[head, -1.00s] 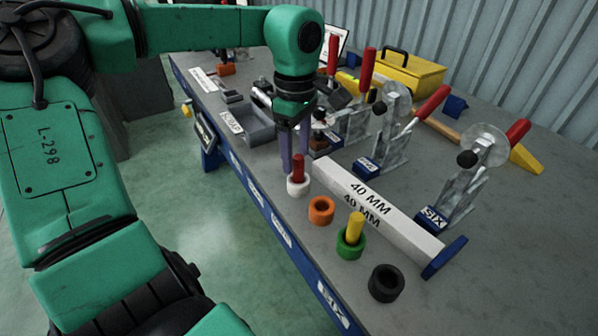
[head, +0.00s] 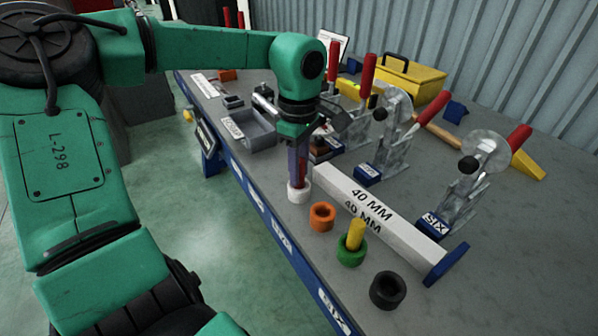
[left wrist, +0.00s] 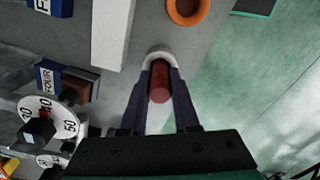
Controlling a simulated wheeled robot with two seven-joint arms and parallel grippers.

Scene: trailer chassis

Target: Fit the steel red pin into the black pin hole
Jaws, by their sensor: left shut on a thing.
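The red pin (left wrist: 160,82) stands upright in the white ring holder (head: 299,193). My left gripper (head: 298,176) points down over it, its fingers shut on the pin from both sides; the left wrist view shows the fingers on either side of the pin (left wrist: 160,95). The black ring with the pin hole (head: 387,290) stands at the near end of the row and looks empty. My right gripper does not show in any view.
An empty-looking orange ring (head: 322,217) and a green ring (head: 351,252) with a yellow pin (head: 356,235) stand between the white and black rings. A long white 40 MM bar (head: 375,212) lies beside the row. Toggle clamps with red handles (head: 466,165) stand behind it.

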